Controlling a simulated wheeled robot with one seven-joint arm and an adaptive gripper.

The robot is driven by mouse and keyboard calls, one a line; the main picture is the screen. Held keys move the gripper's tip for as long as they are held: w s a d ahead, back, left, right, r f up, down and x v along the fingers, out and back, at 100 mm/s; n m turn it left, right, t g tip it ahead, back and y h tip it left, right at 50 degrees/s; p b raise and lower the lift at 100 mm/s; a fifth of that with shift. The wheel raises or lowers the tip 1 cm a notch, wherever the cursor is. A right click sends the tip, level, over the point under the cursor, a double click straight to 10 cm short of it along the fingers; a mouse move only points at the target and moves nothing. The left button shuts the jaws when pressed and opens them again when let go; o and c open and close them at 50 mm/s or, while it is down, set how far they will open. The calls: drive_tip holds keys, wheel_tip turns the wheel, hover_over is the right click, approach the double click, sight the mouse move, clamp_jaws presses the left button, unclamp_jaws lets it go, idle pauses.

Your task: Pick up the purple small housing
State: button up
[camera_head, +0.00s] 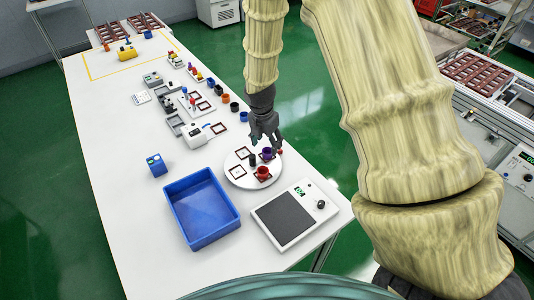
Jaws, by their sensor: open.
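The purple small housing (267,153) is a small purple cup on a round white plate (236,178) near the table's right edge. My gripper (268,146) is open, pointing down at the back of the plate, with its fingers just above or around the purple housing. I cannot tell whether they touch it. The gripper's fingers partly hide the back edge of the plate.
On the plate are a red cup (263,173), a dark post and dark square frames. A blue bin (202,208) stands left, a scale (285,219) in front. Small cups and devices line the table behind. The table's left side (110,180) is mostly clear.

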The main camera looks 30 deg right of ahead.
sight(267, 150)
drive_tip(key=shift+w+d+f+p, duration=0.1)
drive_tip(key=shift+w+f+p, duration=0.1)
drive_tip(key=shift+f+p, duration=0.4)
drive_tip(key=shift+w+d+f+p, duration=0.1)
drive_tip(key=shift+w+f+p, duration=0.2)
drive_tip(key=shift+f, duration=0.35)
drive_tip(key=shift+d+f+p, duration=0.15)
drive_tip(key=shift+f+p, duration=0.4)
drive_tip(key=shift+f, duration=0.8)
drive_tip(key=c, duration=0.8)
